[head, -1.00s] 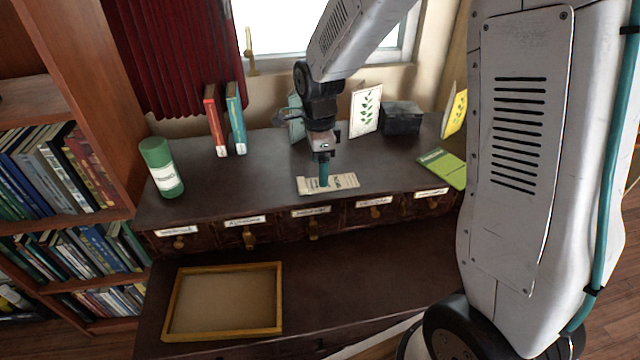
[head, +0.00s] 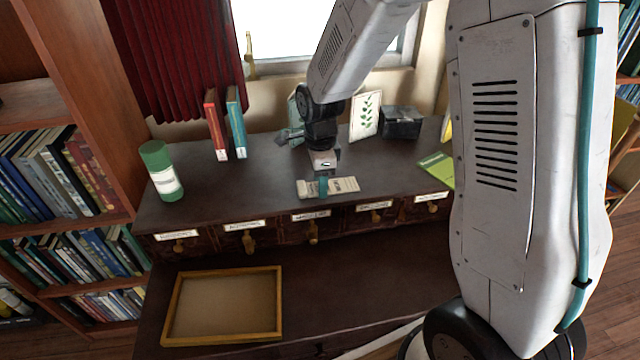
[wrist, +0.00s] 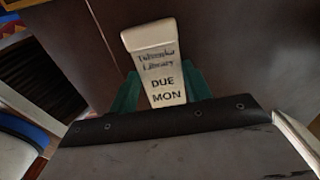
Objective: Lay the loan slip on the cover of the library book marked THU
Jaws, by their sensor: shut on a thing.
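The loan slip (head: 345,186) is a cream strip near the front edge of the dark cabinet top. In the wrist view the slip (wrist: 158,62) reads "Library DUE MON". My gripper (head: 323,187) points down with its teal fingers shut on the slip's middle part; I cannot tell whether the slip is clear of the top. A red book (head: 215,125) and a teal book (head: 237,122) stand upright at the back left, with white spine labels too small to read. A green book (head: 437,168) lies flat at the right, partly hidden by my arm. No THU mark is legible.
A green cylinder (head: 161,171) stands at the left end. A leaf-print card (head: 365,115) and a dark box (head: 401,121) stand at the back. A wooden-rimmed tray (head: 278,300) lies on the lower ledge. The top between cylinder and slip is clear.

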